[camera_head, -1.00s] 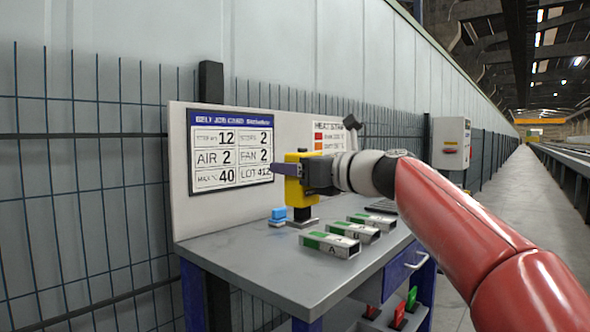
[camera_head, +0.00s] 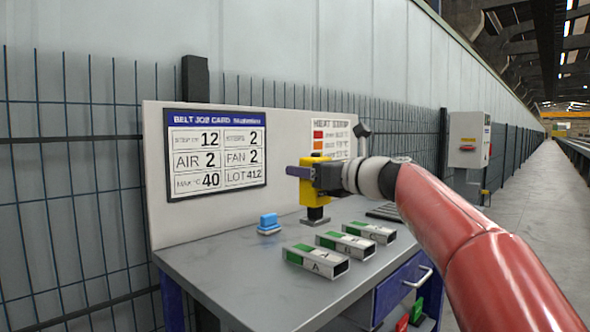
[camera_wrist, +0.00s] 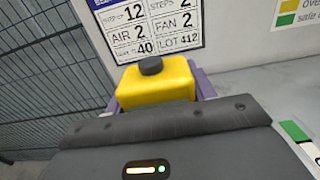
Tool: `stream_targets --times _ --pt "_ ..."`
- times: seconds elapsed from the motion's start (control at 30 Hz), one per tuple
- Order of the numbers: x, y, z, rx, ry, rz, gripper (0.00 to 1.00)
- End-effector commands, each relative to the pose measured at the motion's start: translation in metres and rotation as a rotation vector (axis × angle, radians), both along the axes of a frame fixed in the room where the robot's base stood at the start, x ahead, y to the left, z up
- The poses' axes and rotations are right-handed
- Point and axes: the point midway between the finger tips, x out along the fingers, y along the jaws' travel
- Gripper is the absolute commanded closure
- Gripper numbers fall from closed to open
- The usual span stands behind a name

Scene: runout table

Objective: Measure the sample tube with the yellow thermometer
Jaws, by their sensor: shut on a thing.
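My gripper (camera_head: 300,172) is shut on the yellow thermometer (camera_head: 314,192), its purple fingers at the body's upper part. The thermometer is upright, above the back of the grey table. A dark neck and flat foot (camera_head: 315,220) show beneath it; I cannot tell whether the foot touches the table. In the wrist view the yellow body (camera_wrist: 155,82) with a dark round knob on top sits between the purple fingers. Three pale square tubes with green bands lie in a row: tube A (camera_head: 318,260) nearest, tube B (camera_head: 345,245), and a third (camera_head: 370,232) beyond.
A small blue block (camera_head: 268,223) is on the table (camera_head: 215,270) left of the thermometer. A job card (camera_head: 215,155) hangs on the back panel (camera_head: 290,120). The table's front left is clear. My red arm covers part of the right side.

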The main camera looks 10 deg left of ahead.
Motion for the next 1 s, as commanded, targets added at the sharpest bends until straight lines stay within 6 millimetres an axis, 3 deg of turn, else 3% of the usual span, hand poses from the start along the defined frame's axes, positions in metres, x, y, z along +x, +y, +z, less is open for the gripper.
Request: stream_targets --times 0.5,1.0 --pt "-0.001 0.001 -0.051 0.001 -0.001 0.002 0.65" --pt "0.000 0.001 -0.054 0.001 -0.001 0.002 0.65"
